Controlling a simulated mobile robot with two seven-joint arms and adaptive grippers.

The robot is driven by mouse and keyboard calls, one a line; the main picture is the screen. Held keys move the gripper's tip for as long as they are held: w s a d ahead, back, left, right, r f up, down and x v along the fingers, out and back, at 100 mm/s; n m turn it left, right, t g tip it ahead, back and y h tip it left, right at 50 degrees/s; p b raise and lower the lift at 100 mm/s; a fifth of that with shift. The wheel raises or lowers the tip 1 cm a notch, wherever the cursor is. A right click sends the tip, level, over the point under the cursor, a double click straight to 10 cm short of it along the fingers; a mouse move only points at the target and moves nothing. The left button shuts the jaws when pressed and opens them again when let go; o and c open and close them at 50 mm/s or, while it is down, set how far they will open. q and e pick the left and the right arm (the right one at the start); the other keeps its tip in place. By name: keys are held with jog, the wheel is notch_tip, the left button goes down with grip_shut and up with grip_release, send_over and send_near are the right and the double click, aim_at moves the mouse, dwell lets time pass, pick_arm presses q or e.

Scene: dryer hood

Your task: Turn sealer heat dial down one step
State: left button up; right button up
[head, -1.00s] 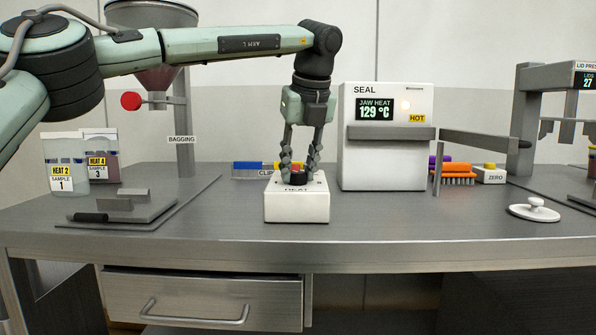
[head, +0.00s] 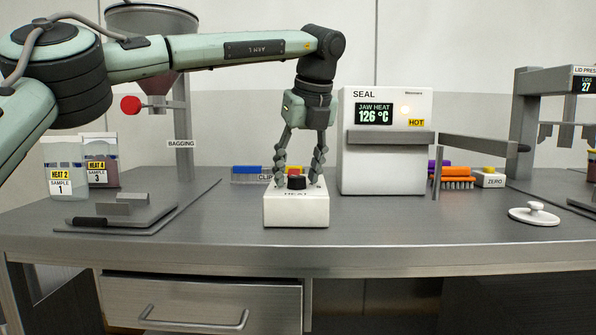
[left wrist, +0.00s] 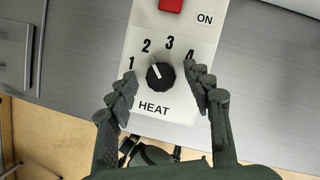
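The heat dial is a round black knob (head: 296,182) on a white box (head: 296,212) marked HEAT at the front of the bench. In the left wrist view the dial (left wrist: 160,76) sits among the numbers 1 to 4, and its white pointer line points up-left, toward 2. My left gripper (head: 300,184) points down over the box. Its fingers are open on both sides of the dial, apart from it. The sealer (head: 387,170) stands behind to the right; its screen (head: 374,113) reads JAW HEAT 126 °C. My right gripper is not in view.
A red switch (left wrist: 171,5) marked ON is on the same box. A clip tray (head: 258,175) lies behind it. Sample bags (head: 62,180) and a dark plate (head: 120,214) are at left. A white lid (head: 534,215) lies at right. The bench front between is clear.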

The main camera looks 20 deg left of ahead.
pick_arm(q)
jog(key=v, duration=1.2)
dwell(0.3)
